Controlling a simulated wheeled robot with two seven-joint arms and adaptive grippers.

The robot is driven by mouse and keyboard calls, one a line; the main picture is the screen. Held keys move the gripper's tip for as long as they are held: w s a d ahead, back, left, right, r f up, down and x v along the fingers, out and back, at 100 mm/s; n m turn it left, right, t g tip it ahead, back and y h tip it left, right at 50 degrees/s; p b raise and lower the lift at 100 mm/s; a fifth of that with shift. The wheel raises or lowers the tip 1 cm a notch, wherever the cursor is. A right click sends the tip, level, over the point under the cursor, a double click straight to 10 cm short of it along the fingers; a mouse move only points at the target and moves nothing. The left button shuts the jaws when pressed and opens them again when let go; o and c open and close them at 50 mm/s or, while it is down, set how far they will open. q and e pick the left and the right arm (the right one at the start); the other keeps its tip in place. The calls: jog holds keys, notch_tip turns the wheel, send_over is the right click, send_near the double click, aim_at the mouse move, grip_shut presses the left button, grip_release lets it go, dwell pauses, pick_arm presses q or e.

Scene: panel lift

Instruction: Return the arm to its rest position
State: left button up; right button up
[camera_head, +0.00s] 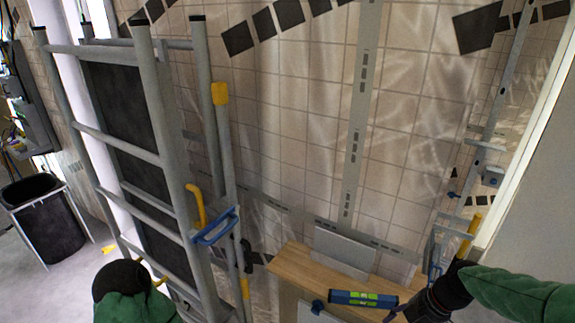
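My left arm comes in at the bottom left with a green sleeve and a rounded black end (120,278). It is in front of the ladder's lower part, and its fingers are not clearly visible. My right arm comes in from the right with a green sleeve. My black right gripper (398,312) is low at the right, by the right end of a blue spirit level (362,299) with green vials. Its finger opening is too small and dark to read, and I cannot tell whether it touches the level. A grey panel (345,249) leans against the tiled wall on a wooden top (296,263).
A grey ladder (158,110) stands at the left, with a blue and yellow tool (214,228) at its side. A black bin (46,218) is on the floor at far left. Metal slotted rails (357,110) run along the wall. Blue and yellow-handled tools hang right, near my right arm.

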jog(key=a+f+m+b, duration=0.4)
jog(key=f, duration=0.9)
jog(key=a+f+m+b, duration=0.4)
jog(key=a+f+b, duration=0.1)
jog(key=f, duration=0.8)
pick_arm(q)
notch_tip(320, 180, down, 18)
jog(key=w+b, duration=0.1)
jog(key=b, duration=0.7)
jog(key=shift+f+b, duration=0.2)
jog(key=shift+b, duration=0.15)
pick_arm(e)
jog(key=s+a+f+m, duration=0.4)
jog(key=s+f, duration=0.1)
jog(key=f, duration=0.5)
jog(key=s+a+f+m, duration=0.4)
jog(key=a+f+m, duration=0.1)
jog(key=f, duration=0.5)
jog(key=shift+s+a+f+m, duration=0.15)
jog(key=shift+s+f+m, duration=0.15)
jog(key=shift+s+f, duration=0.1)
